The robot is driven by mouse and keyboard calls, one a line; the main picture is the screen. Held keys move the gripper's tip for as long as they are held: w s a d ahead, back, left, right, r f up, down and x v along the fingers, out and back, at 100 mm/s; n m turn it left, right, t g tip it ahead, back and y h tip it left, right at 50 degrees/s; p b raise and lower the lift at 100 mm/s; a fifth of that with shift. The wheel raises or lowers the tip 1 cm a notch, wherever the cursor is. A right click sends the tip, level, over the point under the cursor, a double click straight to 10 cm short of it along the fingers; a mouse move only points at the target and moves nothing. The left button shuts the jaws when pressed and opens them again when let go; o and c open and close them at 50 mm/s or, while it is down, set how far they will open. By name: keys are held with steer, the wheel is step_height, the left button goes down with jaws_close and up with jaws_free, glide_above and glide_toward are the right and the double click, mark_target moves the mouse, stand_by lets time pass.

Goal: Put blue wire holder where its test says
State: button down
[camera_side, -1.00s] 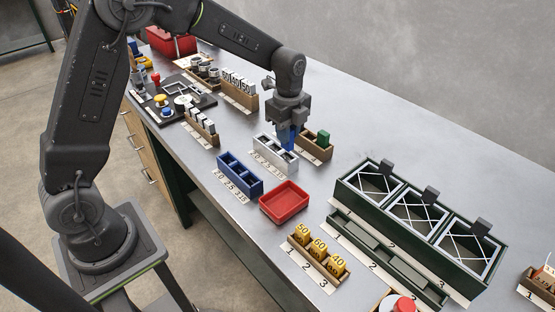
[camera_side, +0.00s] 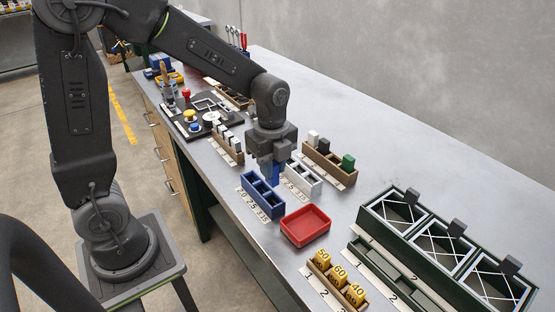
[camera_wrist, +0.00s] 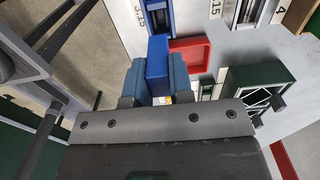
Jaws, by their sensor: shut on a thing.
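My gripper (camera_side: 271,163) is shut on the blue wire holder (camera_side: 272,175), a plain blue block pointing down. In the wrist view the holder (camera_wrist: 158,58) sits between the two blue-grey fingers. It hangs near the far end of the blue rack (camera_side: 258,190), on the side towards the white rack (camera_side: 303,180). The blue rack has open slots and a label reading 2.0, 2.5, 3.15. Whether the holder touches a rack cannot be told. The white rack is partly hidden by my gripper; its label is similar.
A red tray (camera_side: 305,227) lies just in front of the blue rack. A brown rack (camera_side: 330,167) with white, black and green blocks stands behind. Yellow numbered blocks (camera_side: 338,274) sit in front. A dark green case (camera_side: 447,250) with crossed frames is at right.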

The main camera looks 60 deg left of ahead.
steer(key=shift+f, duration=3.55)
steer(key=c, duration=0.9)
jaws_free()
step_height(320, 180, up, 14)
steer(key=shift+f, duration=0.1)
